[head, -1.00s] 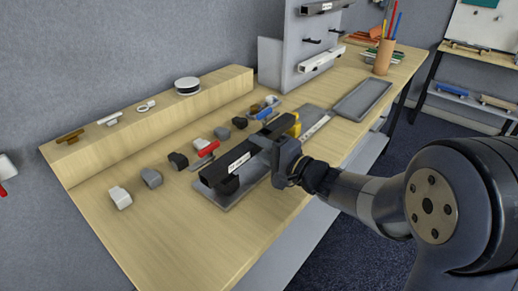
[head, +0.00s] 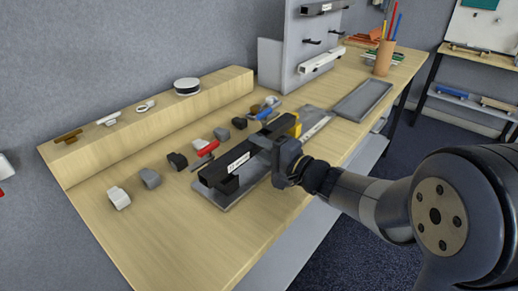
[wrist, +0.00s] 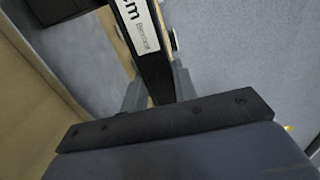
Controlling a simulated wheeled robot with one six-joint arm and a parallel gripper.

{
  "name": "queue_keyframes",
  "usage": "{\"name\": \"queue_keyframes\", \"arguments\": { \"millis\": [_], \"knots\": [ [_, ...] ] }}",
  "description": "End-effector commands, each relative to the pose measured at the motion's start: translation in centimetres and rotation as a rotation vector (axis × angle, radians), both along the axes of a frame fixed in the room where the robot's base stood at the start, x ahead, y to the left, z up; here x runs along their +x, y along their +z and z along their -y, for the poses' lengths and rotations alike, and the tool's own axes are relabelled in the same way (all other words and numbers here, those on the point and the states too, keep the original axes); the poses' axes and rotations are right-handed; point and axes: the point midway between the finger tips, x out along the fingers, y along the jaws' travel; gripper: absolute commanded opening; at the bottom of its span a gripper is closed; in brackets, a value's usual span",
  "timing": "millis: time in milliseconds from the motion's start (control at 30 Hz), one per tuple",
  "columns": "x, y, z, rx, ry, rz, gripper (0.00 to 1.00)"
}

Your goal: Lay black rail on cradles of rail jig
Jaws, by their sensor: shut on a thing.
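The black rail (head: 228,170), with a white label, lies lengthwise over the grey rail jig (head: 239,194) in the head view. My gripper (head: 272,140) is shut on the rail toward its far half. In the wrist view the rail (wrist: 157,72) runs between the two fingers of my gripper (wrist: 158,90), its label facing the camera. The jig's yellow part (head: 296,129) shows by the rail's far end. The rail and my gripper hide most of the cradles, and I cannot tell whether the rail touches them.
A red-handled clamp (head: 207,149) and a blue-handled one (head: 264,115) lie left of the jig among several small grey and black blocks (head: 150,178). A grey tray (head: 364,99) is at the right.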

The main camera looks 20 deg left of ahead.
Motion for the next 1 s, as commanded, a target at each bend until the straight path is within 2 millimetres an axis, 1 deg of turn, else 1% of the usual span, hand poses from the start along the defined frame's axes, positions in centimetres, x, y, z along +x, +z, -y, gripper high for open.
{"name": "queue_keyframes", "arguments": {
  "millis": [533, 1000],
  "knots": [
    [0.00, 0.04, -0.01, 0.002, 0.000, 0.001, 0.00],
    [0.01, -0.70, -0.01, 0.002, 0.000, 0.001, 0.00]
  ]
}}
